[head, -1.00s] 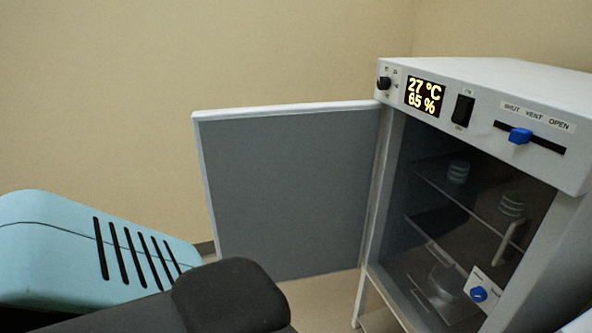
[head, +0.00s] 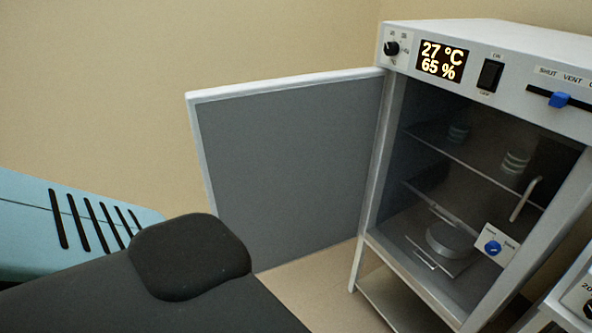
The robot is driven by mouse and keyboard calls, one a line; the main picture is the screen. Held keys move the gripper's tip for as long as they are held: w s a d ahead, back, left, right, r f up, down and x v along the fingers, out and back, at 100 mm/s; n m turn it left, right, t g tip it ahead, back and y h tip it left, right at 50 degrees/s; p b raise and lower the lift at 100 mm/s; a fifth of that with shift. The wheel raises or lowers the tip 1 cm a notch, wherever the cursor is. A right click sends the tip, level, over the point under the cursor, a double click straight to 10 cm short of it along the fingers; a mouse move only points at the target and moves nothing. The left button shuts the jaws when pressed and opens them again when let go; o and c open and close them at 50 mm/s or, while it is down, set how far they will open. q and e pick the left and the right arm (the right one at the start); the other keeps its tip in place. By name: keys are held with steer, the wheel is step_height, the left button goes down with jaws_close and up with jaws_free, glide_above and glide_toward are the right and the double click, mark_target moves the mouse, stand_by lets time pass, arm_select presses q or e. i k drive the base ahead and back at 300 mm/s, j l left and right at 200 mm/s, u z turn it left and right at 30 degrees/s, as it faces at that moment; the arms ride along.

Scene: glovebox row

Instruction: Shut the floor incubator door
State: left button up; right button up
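The floor incubator (head: 480,36) is a pale grey cabinet at the right of the head view, on a stand. Its door (head: 290,170), a grey panel with a white rim, stands wide open to the left, joined at the cabinet's left front edge. The front opening shows shelves with stacked round dishes behind what looks like a dark clear pane, with a pale upright handle (head: 526,199) at its right. Neither gripper is in view. Teal and black links of my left arm fill the lower left, in front of the door's lower left; their gap from it is unclear.
The top panel carries a lit display (head: 441,60) reading 27 °C and 65 %, a black switch (head: 489,75) and a blue slider (head: 559,99). Another unit (head: 572,285) stands at the lower right edge. Bare floor (head: 310,290) shows below the door.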

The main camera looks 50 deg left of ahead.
mark_target(286, 164)
steer(key=k+j+z, duration=0.1)
steer(key=j, duration=0.25)
steer(key=k+j, duration=0.15)
steer(key=j, duration=0.2)
steer(key=k+j+z, duration=0.15)
steer(key=j, duration=0.25)
steer(key=k+j+z, duration=0.1)
steer(key=j, duration=0.2)
steer(key=k+j, duration=0.15)
steer(key=j, duration=0.2)
steer(key=k+j, duration=0.1)
steer(key=j, duration=0.3)
steer(key=k+j+z, duration=0.15)
steer(key=j, duration=0.7)
steer(key=k+j+z, duration=0.15)
steer(key=j, duration=0.25)
steer(key=k+j, duration=0.15)
steer(key=j, duration=0.25)
steer(key=k+j+z, duration=0.15)
steer(key=j, duration=0.25)
steer(key=k+j, duration=0.15)
steer(key=j, duration=0.25)
steer(key=k+j+z, duration=0.15)
steer(key=j, duration=0.2)
steer(key=z, duration=1.15)
